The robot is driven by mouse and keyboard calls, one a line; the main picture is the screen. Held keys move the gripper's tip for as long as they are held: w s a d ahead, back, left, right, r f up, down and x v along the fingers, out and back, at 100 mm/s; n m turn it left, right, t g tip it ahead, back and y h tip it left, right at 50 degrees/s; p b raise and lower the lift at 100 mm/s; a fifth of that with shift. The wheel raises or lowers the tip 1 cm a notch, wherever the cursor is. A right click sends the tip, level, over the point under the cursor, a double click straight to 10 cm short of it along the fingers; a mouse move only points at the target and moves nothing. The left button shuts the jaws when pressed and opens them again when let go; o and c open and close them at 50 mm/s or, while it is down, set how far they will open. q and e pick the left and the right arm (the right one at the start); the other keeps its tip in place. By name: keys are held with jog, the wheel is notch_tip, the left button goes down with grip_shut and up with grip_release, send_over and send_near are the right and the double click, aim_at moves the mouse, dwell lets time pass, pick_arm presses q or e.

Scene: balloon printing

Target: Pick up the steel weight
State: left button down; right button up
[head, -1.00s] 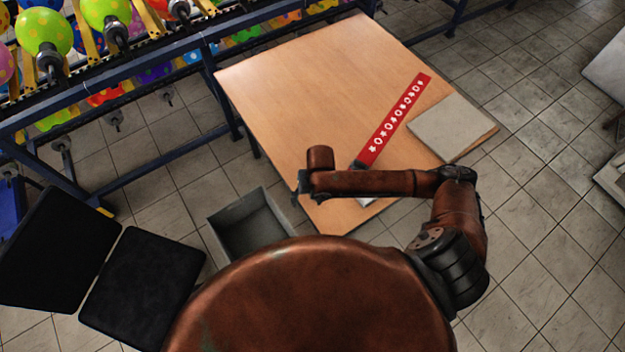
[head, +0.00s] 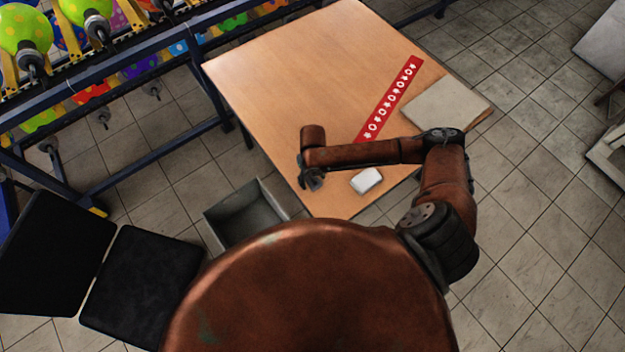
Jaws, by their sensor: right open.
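My right gripper (head: 313,183) is open and empty, pointing down over the near left part of the wooden table (head: 290,70). My right forearm crosses the table just above it. The steel weight is not clearly visible now. A small dark grey piece showed earlier at the near end of the red banner (head: 390,97), and my forearm now covers that spot. I cannot tell for sure that it is the weight. My left gripper is out of view.
A small white block (head: 367,181) lies on the table right of my right gripper. A flat grey board (head: 446,104) lies at the table's right corner. A grey open bin (head: 245,217) stands left of the table. A balloon rack (head: 130,108) stands at upper left.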

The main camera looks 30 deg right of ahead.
jog(key=shift+c, duration=0.3)
jog(key=shift+w, duration=0.1)
grip_shut()
dwell(0.4)
